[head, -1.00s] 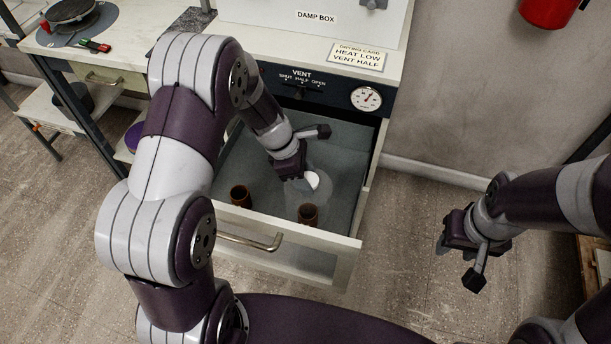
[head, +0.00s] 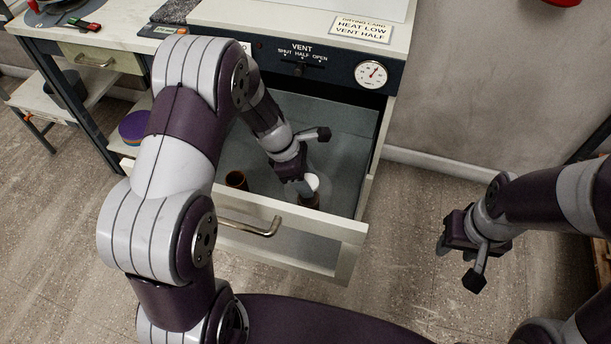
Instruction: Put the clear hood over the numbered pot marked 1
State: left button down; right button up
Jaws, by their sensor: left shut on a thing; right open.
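My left gripper (head: 304,187) is inside the open drawer, shut on the white knob (head: 313,181) of the clear hood. The hood's transparent body is very faint, and its rim cannot be made out. One brown pot (head: 310,201) is directly below the gripper in the picture, partly hidden by the fingers. I cannot tell whether the hood is around this pot or above it. A second brown pot (head: 236,180) stands to the left in the drawer. No number is legible on either pot. My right gripper (head: 458,265) is open and empty, out over the floor to the right.
The drawer (head: 345,235) is pulled out beneath a cabinet with a vent slider (head: 299,70) and a dial (head: 371,74). Its front wall and handle (head: 250,228) face me. A purple round thing (head: 134,126) sits on a shelf at left. Floor right of the drawer is clear.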

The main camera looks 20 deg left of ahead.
pick_arm(q)
jog(key=shift+c, duration=1.8)
grip_release()
jog(key=w+p+v, duration=0.1)
jog(key=p+v, duration=0.2)
jog(key=v, duration=0.9)
jog(key=shift+s+r+p, duration=0.3)
jog(key=shift+s+r, duration=0.05)
jog(key=shift+s, duration=0.15)
